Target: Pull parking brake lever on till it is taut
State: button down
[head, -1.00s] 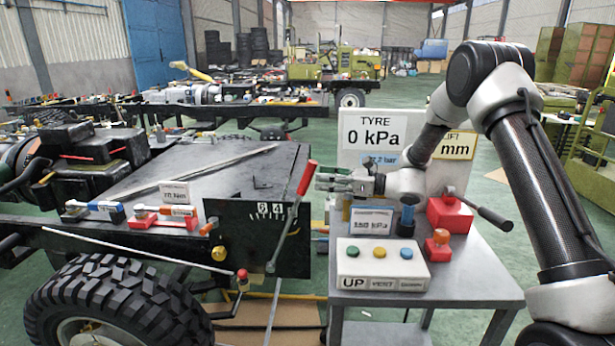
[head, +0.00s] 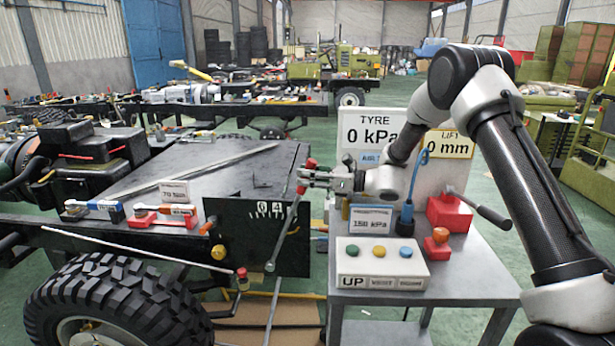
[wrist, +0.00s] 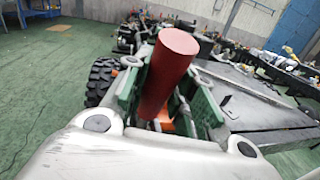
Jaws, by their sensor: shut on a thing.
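The parking brake lever (head: 284,226) is a grey rod with a red grip at its top. It stands tilted, its top leaning right, in front of a black plate (head: 229,252) with a marked scale. My gripper (head: 304,178) reaches in from the right and is shut on the lever near its red grip, part of which shows above the fingers. In the wrist view the red grip (wrist: 168,75) stands between the two green-padded fingers. The fingers hide part of the grip.
A grey cart (head: 465,265) at the right carries a button box (head: 345,268), a red block with a black handle (head: 452,214) and display signs. A large tyre (head: 110,300) and the dark chassis deck (head: 215,180) lie left of the lever.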

jog(key=shift+a+r+h, duration=0.3)
jog(key=shift+a, duration=0.65)
jog(key=shift+a+r+h, duration=0.25)
jog(key=shift+a+h, duration=0.05)
jog(key=shift+a, duration=0.65)
jog(key=c, duration=1.2)
grip_release()
jog(key=shift+o, duration=0.2)
jog(key=v, duration=1.2)
jog(key=shift+w, duration=0.15)
